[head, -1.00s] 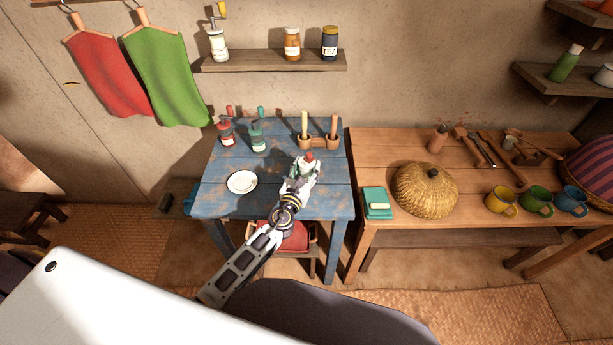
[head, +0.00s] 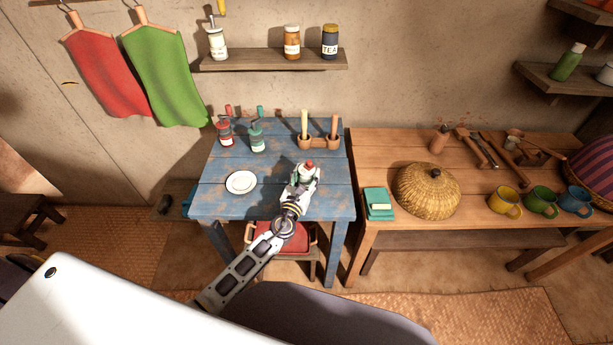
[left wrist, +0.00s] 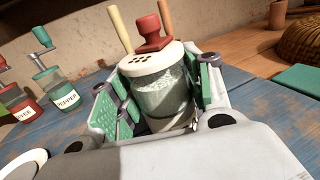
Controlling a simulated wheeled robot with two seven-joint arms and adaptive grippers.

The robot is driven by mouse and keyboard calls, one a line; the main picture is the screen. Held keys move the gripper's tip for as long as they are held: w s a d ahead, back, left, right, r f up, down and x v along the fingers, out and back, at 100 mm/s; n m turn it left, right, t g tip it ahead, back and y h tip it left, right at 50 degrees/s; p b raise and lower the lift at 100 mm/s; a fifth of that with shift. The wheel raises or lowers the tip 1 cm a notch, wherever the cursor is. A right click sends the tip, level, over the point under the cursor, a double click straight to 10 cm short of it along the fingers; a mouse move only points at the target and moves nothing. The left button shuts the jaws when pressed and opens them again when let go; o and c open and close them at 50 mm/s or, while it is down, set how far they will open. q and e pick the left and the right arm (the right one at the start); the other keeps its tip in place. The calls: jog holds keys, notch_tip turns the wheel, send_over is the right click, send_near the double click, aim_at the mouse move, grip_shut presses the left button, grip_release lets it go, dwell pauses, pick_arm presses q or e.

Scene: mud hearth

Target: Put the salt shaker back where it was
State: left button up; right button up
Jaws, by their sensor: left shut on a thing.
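The salt shaker (left wrist: 158,92) is a clear jar with pale contents, a white holed lid and a red knob on top. In the head view its red top (head: 309,165) shows over the front right part of the blue table (head: 222,205). My left gripper (head: 304,178) is shut on it, with green finger pads on either side of the jar in the left wrist view. The shaker leans slightly in that view. Its base is hidden, so I cannot tell whether it touches the table. My right gripper is not in view.
A white plate (head: 241,182) lies left of my gripper. Red (head: 225,133) and green (head: 257,138) grinders and a wooden holder (head: 318,142) stand behind. A wall shelf (head: 270,61) bears jars. A woven dome (head: 427,190) and mugs occupy the right table.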

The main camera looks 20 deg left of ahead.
aim_at(304, 181)
pick_arm(q)
jog(key=shift+f, duration=0.15)
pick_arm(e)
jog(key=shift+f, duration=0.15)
pick_arm(q)
jog(key=o, duration=1.1)
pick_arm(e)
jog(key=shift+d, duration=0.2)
pick_arm(q)
jog(key=shift+r, duration=0.25)
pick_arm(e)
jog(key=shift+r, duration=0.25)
pick_arm(q)
jog(key=shift+s+a+f, duration=0.1)
jog(key=shift+s, duration=2.35)
jog(key=shift+s+a+b, duration=0.15)
jog(key=shift+s+b, duration=0.5)
jog(key=shift+s, duration=2.8)
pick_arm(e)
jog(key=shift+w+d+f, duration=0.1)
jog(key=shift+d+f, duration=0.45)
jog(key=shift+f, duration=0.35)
